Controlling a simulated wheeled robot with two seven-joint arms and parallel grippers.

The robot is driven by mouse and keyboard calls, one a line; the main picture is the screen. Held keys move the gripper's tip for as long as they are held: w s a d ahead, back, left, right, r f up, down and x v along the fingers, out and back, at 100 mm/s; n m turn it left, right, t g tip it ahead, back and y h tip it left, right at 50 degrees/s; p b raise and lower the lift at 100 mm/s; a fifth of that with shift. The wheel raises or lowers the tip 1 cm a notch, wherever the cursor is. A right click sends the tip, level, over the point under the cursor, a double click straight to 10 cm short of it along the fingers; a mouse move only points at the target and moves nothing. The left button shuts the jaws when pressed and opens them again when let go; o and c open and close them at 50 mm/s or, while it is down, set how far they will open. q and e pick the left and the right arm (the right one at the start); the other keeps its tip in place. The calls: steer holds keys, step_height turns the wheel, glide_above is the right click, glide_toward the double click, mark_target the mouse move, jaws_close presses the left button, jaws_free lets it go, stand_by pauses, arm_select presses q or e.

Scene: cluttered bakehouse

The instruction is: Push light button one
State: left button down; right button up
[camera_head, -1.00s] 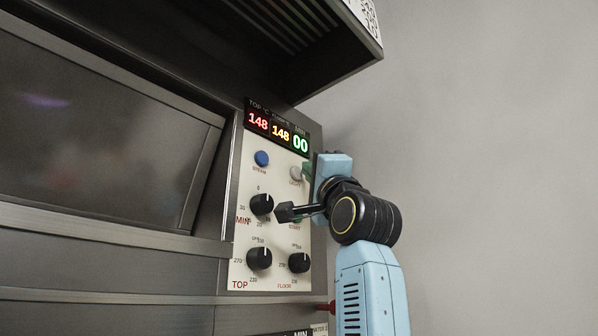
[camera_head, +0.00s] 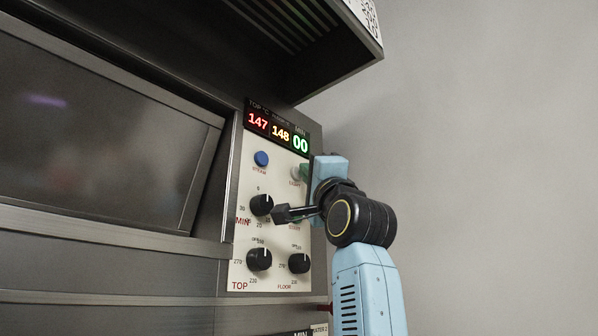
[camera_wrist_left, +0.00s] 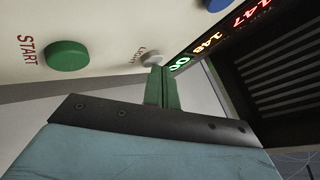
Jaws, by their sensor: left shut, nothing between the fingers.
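The light button (camera_head: 295,174) is a small pale grey round button at the upper right of the oven's white control panel (camera_head: 243,190), with the word LIGHT beside it. It also shows in the left wrist view (camera_wrist_left: 153,59), partly behind the fingertips. My left gripper (camera_head: 305,171) is shut and empty, its green fingers pointing at the light button from the right. In the left wrist view the green fingertips (camera_wrist_left: 160,73) overlap the button's edge; I cannot tell whether they touch it. My right gripper is out of view.
A blue steam button (camera_head: 261,159) lies left of the light button. The green START button (camera_wrist_left: 67,56) is nearby. Black knobs (camera_head: 259,259) sit lower on the panel, and the lit display (camera_head: 277,130) is above. A dark hood (camera_head: 300,60) overhangs; the right side is open.

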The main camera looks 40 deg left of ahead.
arm_select(q)
steer(key=shift+d+t, duration=0.3)
steer(key=d+p, duration=0.1)
steer(key=d, duration=0.5)
steer(key=shift+s, duration=0.25)
